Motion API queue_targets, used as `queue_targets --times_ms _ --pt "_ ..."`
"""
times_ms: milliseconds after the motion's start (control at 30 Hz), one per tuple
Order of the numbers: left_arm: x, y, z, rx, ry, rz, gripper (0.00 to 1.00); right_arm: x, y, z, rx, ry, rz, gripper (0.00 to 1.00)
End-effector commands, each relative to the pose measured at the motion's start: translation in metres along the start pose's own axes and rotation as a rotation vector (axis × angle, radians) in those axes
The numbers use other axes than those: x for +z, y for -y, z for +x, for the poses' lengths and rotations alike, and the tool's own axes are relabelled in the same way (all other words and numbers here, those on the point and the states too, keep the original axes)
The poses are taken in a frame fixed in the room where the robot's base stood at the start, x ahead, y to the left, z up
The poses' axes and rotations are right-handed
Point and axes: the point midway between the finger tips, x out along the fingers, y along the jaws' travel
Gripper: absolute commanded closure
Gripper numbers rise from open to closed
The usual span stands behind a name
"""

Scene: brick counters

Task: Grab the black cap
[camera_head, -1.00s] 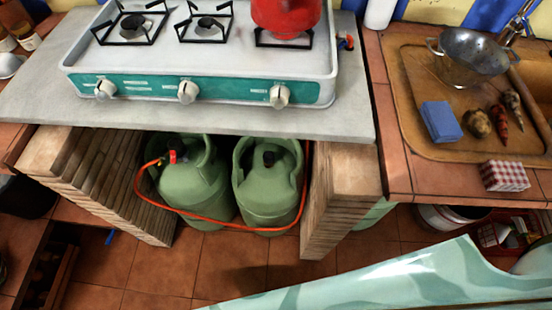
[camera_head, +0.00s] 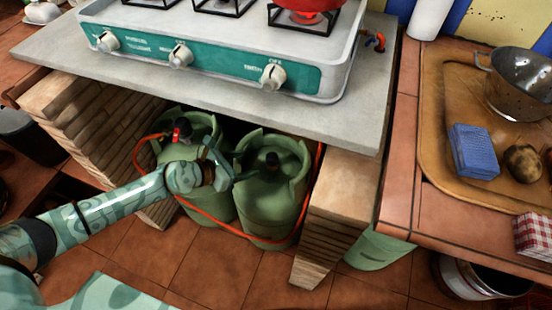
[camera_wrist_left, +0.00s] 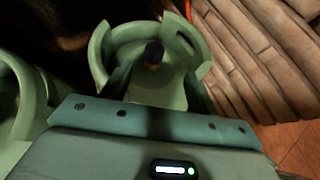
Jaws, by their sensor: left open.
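The black cap (camera_head: 272,160) sits upright on top of the right green gas cylinder (camera_head: 270,205), inside its raised collar, under the stove counter. In the left wrist view the cap (camera_wrist_left: 153,54) stands in the middle of the round collar (camera_wrist_left: 105,50). My left gripper (camera_head: 230,168) is open and empty, just left of the cap at the cylinder's collar. In the left wrist view its fingers (camera_wrist_left: 156,76) point toward the cylinder, with the cap between and beyond them. My right gripper is not in view.
A second green cylinder (camera_head: 206,205) with a red regulator (camera_head: 181,130) stands to the left. An orange hose (camera_head: 240,231) runs around both cylinders. A brick pillar (camera_head: 335,205) is close on the right, and the counter slab (camera_head: 220,104) overhangs above.

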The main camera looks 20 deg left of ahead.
Motion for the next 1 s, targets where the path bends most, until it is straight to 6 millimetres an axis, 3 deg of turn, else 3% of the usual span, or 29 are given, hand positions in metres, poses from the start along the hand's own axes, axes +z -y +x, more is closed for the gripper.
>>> queue_targets --times_ms 100,367,600,933,1000 --pt "-0.005 0.000 0.030 -0.001 -0.002 -0.004 0.41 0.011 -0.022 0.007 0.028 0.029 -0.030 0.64" --pt "-0.003 -0.001 0.056 0.001 -0.001 -0.005 0.41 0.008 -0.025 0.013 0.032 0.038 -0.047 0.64" --pt "-0.005 -0.006 0.094 -0.001 -0.003 -0.007 0.41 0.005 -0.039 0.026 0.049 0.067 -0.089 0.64" --pt "0.001 -0.007 0.103 0.002 0.000 -0.004 0.41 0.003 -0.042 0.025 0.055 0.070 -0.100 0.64" --pt "0.001 -0.007 0.102 0.002 0.000 -0.004 0.58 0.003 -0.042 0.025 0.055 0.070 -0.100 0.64"
